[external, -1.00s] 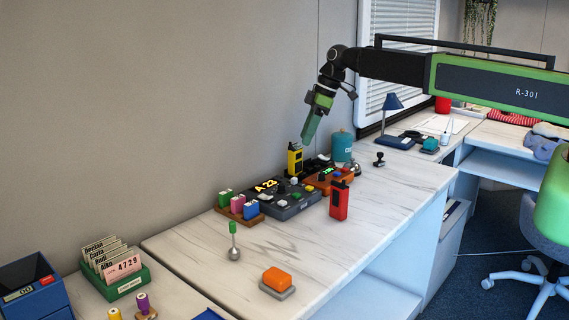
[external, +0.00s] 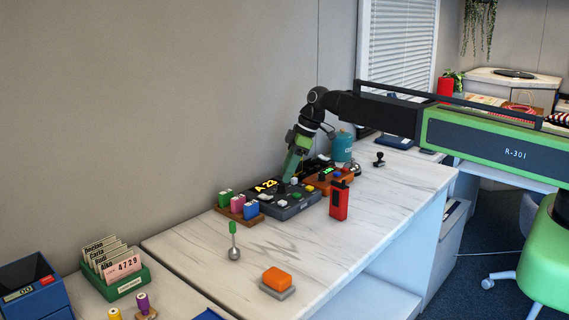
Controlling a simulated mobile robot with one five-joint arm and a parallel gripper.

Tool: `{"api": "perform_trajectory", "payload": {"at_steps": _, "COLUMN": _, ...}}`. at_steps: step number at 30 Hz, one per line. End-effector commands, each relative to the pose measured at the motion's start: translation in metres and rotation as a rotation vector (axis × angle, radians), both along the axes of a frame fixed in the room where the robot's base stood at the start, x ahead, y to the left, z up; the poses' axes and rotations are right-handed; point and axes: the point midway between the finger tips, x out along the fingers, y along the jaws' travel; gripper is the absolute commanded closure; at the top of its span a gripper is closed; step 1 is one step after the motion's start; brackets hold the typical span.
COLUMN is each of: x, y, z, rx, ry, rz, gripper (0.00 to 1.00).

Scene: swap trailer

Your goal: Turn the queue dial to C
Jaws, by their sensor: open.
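The queue console (external: 294,209) is a dark grey box on the marble-look desk. It has a lit orange display (external: 266,186) reading "A-23" and several coloured buttons. My gripper (external: 287,178) points down at the back of the console, just right of the display. Its green fingers are at or just above the top surface. I cannot tell whether they touch it. The dial is not visible, and the gripper covers that part of the console. The gap between the fingers is too small to make out from here.
A red radio (external: 339,200) stands right of the console. An orange device (external: 325,183) and a teal canister (external: 342,147) are behind. A rack of coloured blocks (external: 240,207) is at the left. A green-tipped lever (external: 233,241) and an orange button (external: 277,279) stand in front, with clear desk around them.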

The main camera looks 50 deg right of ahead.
Motion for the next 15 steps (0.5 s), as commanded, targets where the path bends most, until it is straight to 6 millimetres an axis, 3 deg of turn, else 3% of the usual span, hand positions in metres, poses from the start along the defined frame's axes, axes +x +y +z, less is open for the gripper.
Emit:
{"api": "perform_trajectory", "payload": {"at_steps": 1, "x": 0.004, "y": 0.003, "z": -0.021, "rx": 0.0, "ry": 0.0, "rz": 0.001, "gripper": 0.54}}
{"api": "perform_trajectory", "payload": {"at_steps": 4, "x": 0.008, "y": 0.008, "z": -0.034, "rx": 0.0, "ry": 0.0, "rz": 0.0, "gripper": 0.54}}
{"api": "perform_trajectory", "payload": {"at_steps": 15, "x": 0.011, "y": 0.011, "z": -0.036, "rx": 0.0, "ry": 0.0, "rz": 0.0, "gripper": 0.57}}
